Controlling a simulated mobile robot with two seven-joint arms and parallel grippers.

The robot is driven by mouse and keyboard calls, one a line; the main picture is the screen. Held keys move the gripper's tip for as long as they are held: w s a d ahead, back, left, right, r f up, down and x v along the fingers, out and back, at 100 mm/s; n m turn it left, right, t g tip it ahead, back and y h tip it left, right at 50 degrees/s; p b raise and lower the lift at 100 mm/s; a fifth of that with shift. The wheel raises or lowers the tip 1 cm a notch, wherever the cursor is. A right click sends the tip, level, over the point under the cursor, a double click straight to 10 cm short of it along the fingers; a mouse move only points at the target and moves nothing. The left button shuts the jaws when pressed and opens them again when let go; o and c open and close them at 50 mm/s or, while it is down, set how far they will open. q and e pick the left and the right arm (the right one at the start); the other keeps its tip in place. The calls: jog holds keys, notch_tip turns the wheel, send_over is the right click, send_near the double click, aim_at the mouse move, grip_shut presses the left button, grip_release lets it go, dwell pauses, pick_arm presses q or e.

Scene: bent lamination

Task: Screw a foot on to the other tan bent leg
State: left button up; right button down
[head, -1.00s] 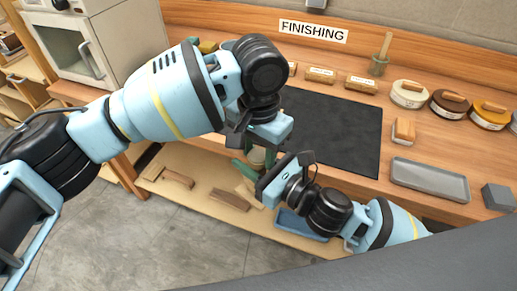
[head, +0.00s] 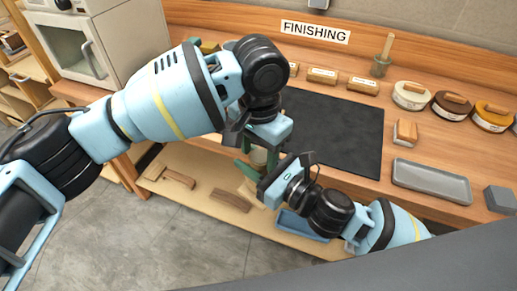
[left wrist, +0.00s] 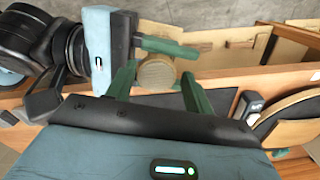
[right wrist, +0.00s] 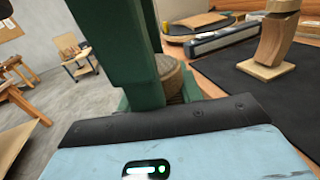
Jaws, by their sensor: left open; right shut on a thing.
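A round tan wooden piece (left wrist: 156,73) with ringed end grain sits between the grippers, in front of the bench edge. It also shows in the right wrist view (right wrist: 170,78). I cannot tell whether it is the foot or a leg's end. My right gripper (head: 259,169) is shut on it with green fingers from the side. My left gripper (left wrist: 158,78) comes down from above, open, with one green finger on each side of the piece. The joint between leg and foot is hidden.
The dark mat (head: 345,130) on the bench is mostly clear. A grey tray (head: 430,181), a grey block (head: 499,199) and several round tins (head: 410,96) lie to its right. On the lower shelf are wooden pieces (head: 230,201) and a blue bin (head: 300,228).

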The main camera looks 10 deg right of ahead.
pick_arm(q)
jog(key=shift+s+d+r, duration=0.1)
jog(key=shift+s+d, duration=0.2)
jog(key=shift+w+r, duration=0.1)
jog(key=shift+r, duration=2.15)
jog(key=shift+a, duration=0.15)
jog(key=shift+w, duration=0.1)
jog(key=shift+c, duration=1.4)
jog(key=r+n, duration=0.1)
jog(key=n, duration=0.3)
jog(key=shift+r, duration=0.4)
jog(key=n, duration=0.1)
jog(key=r+n, duration=0.1)
jog(key=n, duration=0.2)
jog(key=shift+r, duration=0.25)
jog(key=shift+a+f, duration=0.1)
jog(key=shift+f, duration=3.9)
